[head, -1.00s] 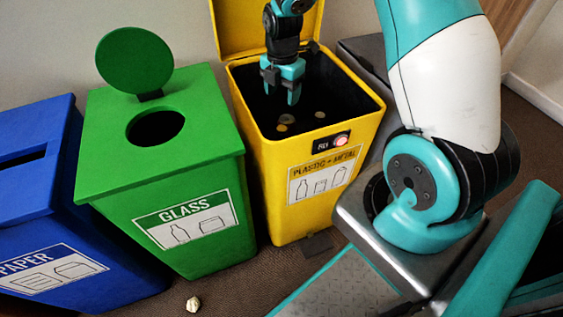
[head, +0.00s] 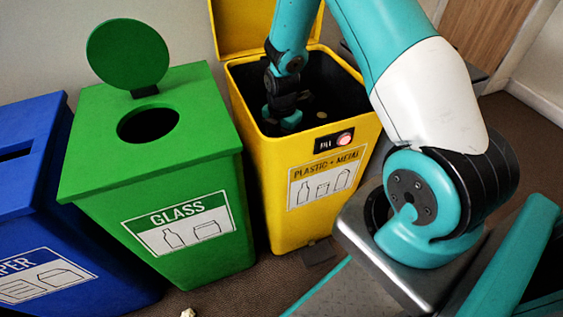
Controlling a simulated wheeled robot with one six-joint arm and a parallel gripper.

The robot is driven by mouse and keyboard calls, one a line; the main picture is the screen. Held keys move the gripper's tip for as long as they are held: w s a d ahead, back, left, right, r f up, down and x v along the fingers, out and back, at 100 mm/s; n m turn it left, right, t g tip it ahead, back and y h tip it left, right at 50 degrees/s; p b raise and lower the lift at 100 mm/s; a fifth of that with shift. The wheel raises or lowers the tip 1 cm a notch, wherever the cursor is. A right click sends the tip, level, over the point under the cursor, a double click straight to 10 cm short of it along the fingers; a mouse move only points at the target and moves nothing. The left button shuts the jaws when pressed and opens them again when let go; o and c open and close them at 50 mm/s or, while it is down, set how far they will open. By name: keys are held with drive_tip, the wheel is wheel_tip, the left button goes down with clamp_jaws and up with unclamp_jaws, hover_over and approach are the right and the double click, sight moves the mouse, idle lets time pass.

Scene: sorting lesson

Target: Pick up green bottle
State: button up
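No green bottle can be made out in the head view. My gripper (head: 283,119) is down inside the open yellow plastic and metal bin (head: 318,225), near its left inner wall. Its fingers are mostly hidden by the wrist and the dark inside of the bin, so I cannot tell whether they are open or hold anything. A small pale round item (head: 321,115) lies in the bin, to the right of the gripper.
The green glass bin (head: 190,190) stands left of the yellow one, its round lid (head: 128,53) raised. The blue paper bin (head: 40,225) is at far left. A small pale crumpled item (head: 187,313) lies on the floor at the bottom edge.

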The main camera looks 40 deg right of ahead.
drive_tip(key=shift+f, duration=0.2)
drive_tip(key=shift+c, duration=0.2)
clamp_jaws()
